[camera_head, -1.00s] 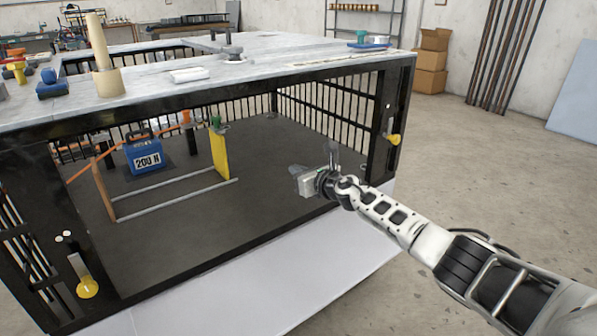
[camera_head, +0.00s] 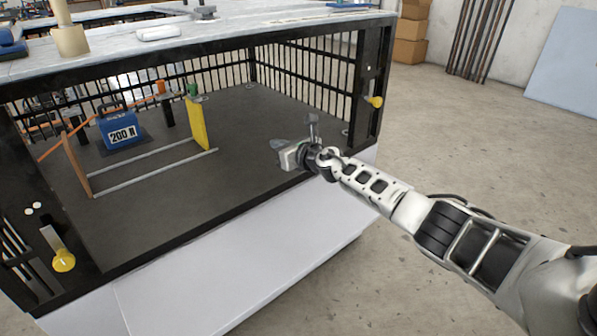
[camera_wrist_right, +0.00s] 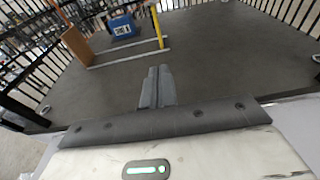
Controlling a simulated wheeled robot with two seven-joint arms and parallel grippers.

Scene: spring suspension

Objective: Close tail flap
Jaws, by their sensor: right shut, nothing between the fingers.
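The tail flap appears to be the pale grey panel (camera_head: 230,265) that hangs open, sloping down and outward below the front edge of the black cage frame (camera_head: 200,232). My right gripper (camera_head: 284,152) is above the cage's front sill near its right end, apart from the flap. In the right wrist view, its two grey fingers (camera_wrist_right: 156,88) are together and empty, over the dark floor. Yellow-knobbed latches sit on the left post (camera_head: 64,260) and the right post (camera_head: 374,102). My left gripper is out of view.
Inside the cage are a blue 200 N weight (camera_head: 122,130), a yellow upright plate (camera_head: 196,122) and metal rods (camera_head: 150,172). A marble-like top (camera_head: 230,28) with small items covers the cage. Concrete floor (camera_head: 480,150) is clear on the right.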

